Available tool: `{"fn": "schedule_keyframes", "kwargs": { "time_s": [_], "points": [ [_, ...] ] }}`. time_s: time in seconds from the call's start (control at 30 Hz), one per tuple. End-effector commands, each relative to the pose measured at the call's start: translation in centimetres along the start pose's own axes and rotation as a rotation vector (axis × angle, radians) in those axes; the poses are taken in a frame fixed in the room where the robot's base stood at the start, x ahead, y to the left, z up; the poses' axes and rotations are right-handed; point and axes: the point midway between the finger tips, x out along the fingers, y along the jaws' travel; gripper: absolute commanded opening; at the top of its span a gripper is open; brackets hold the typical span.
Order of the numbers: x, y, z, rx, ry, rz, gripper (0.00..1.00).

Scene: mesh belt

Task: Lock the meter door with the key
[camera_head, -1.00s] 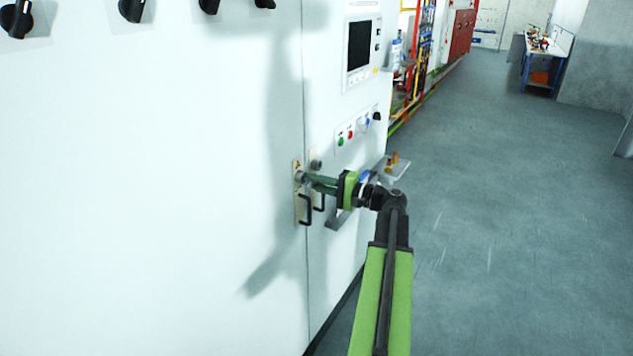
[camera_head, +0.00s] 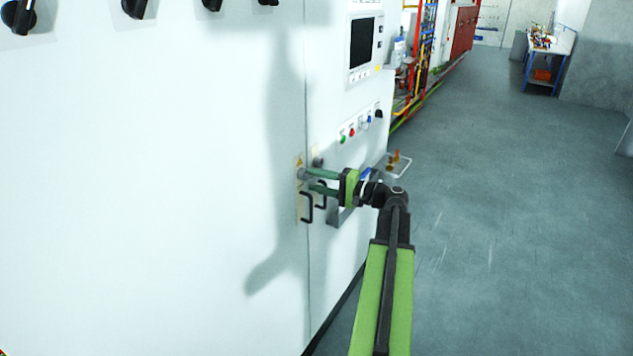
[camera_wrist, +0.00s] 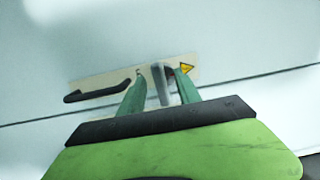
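The meter door (camera_head: 200,200) is a large white panel that looks flush with the cabinet beside it at a thin vertical seam. A pale plate (camera_head: 299,212) by the seam carries a round grey lock (camera_head: 302,175), a black handle (camera_head: 306,208) and a yellow warning sign. My gripper (camera_head: 309,181) is at this plate with its two green fingers apart. In the wrist view a grey upright piece (camera_wrist: 162,88) at the lock stands between the fingers. I cannot tell whether it is the key or part of the lock, nor whether the fingers touch it.
A second grey lock (camera_head: 318,162) and a second black handle (camera_head: 321,194) sit just right of the seam. A control panel with buttons (camera_head: 352,132) is above right. A wire shelf (camera_head: 403,163) holds small brown items. The floor (camera_head: 500,230) to the right is clear.

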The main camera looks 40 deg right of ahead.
Motion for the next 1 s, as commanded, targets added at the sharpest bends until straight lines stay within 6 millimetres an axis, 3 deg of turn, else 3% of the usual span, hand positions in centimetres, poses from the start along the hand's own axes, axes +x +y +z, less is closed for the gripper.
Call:
{"fn": "schedule_keyframes", "kwargs": {
  "time_s": [0.17,0.4,0.6,0.8,1.0],
  "points": [
    [-3.3,0.0,0.0,0.0,0.004,-0.001,0.4],
    [-10.2,0.0,-0.1,0.0,0.004,0.0,0.4],
    [-14.9,0.0,0.0,0.0,0.002,0.0,0.4],
    [-17.0,0.0,0.0,0.0,-0.001,0.0,0.4],
    [-17.2,0.0,0.0,0.0,-0.001,0.0,0.4]
  ]
}}
